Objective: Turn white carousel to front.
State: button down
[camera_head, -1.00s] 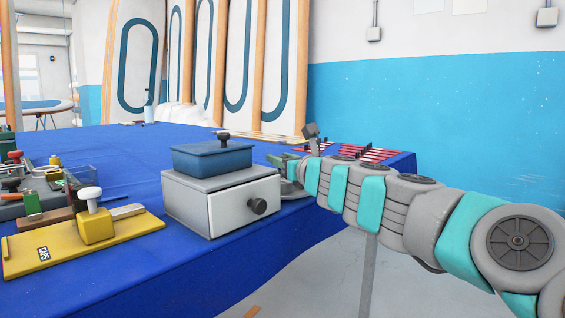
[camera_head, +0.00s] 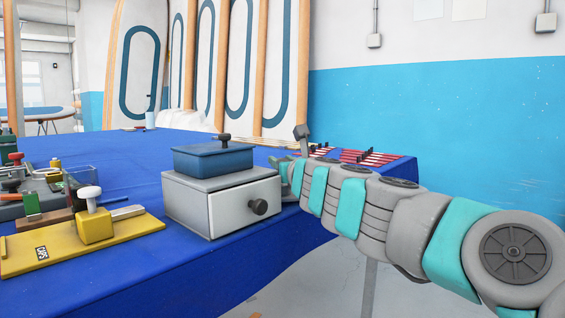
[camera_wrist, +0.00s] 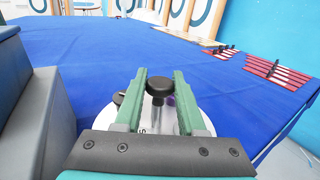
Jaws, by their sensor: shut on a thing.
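The white carousel (camera_wrist: 105,124) is a low round disc on the blue table. In the wrist view it shows beneath my gripper, with a black knob (camera_wrist: 158,86) standing up from it. My gripper (camera_wrist: 160,80) has green fingers, one on each side of the knob, and is shut on it. Dark marks on the disc are partly hidden by the fingers and the gripper's body. In the head view my gripper (camera_head: 287,170) is at the right of the grey drawer box, which hides part of it. The carousel is mostly hidden there.
The grey drawer box (camera_head: 185,202) with a blue lidded box (camera_head: 212,160) on top stands close left of my gripper. A yellow base with a white knob (camera_head: 130,230) is further left. Red-and-white racks (camera_head: 370,158) lie behind my arm. The table's middle is clear.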

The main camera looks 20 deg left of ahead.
jog(key=c, duration=0.5)
grip_release()
jog(key=b, duration=0.1)
send_over(294, 197)
jog(key=w, duration=0.1)
jog(key=shift+w+a+r, duration=0.1)
jog(key=shift+a, duration=0.2)
jog(key=shift+s+d, duration=0.2)
jog(key=shift+s, duration=0.25)
